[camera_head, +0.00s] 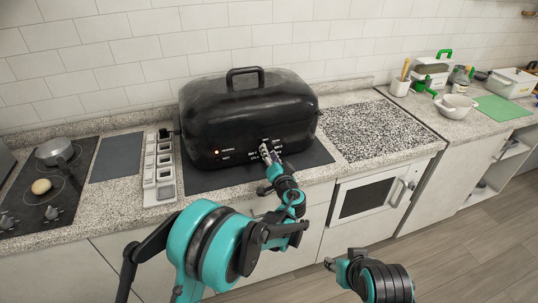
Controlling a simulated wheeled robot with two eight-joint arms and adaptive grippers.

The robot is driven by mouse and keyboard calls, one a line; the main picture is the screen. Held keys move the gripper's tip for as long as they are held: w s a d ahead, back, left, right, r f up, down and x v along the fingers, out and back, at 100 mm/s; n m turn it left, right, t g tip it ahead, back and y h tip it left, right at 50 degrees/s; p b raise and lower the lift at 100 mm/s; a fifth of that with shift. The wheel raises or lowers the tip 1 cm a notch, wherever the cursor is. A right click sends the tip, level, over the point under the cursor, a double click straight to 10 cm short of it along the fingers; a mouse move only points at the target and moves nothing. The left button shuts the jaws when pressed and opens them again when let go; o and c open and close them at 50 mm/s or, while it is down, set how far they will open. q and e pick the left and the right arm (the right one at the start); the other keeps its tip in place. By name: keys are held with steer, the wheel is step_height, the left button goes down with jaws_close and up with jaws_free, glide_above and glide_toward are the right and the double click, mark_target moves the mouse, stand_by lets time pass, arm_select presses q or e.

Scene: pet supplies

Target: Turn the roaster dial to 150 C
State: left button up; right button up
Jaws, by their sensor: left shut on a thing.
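The black roaster (245,108) stands on a dark mat (205,182) on the counter, its lid closed with a handle on top. A small orange light glows at the left of its front panel, beside small white markings too small to read. My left gripper (266,153) is at the right part of the front panel, shut on the roaster dial, which is mostly hidden by the fingers. The dial's setting cannot be read. My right gripper (329,264) is low in front of the cabinets, away from the roaster; its fingers are too small to judge.
A light compartment tray (147,184) stands left of the mat. A stove (65,205) with a pot (54,152) is at the far left. A speckled board (375,130) lies to the right. A white mortar (455,107) and green mat (502,108) are farther right.

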arm_select(q)
steer(key=m, duration=0.4)
steer(key=shift+y, duration=0.3)
steer(key=m, duration=0.4)
steer(key=shift+d+f+m+b, duration=0.1)
steer(key=shift+d+m+b, duration=0.05)
steer(key=shift+m+b, duration=0.2)
steer(key=m, duration=0.4)
steer(key=shift+f+y, duration=0.1)
steer(key=shift+y, duration=0.3)
steer(key=shift+f+m+b, duration=0.1)
steer(key=shift+m+b, duration=0.3)
steer(key=shift+m, duration=1.45)
steer(key=o, duration=1.2)
steer(key=shift+w, duration=0.1)
steer(key=shift+c, duration=0.2)
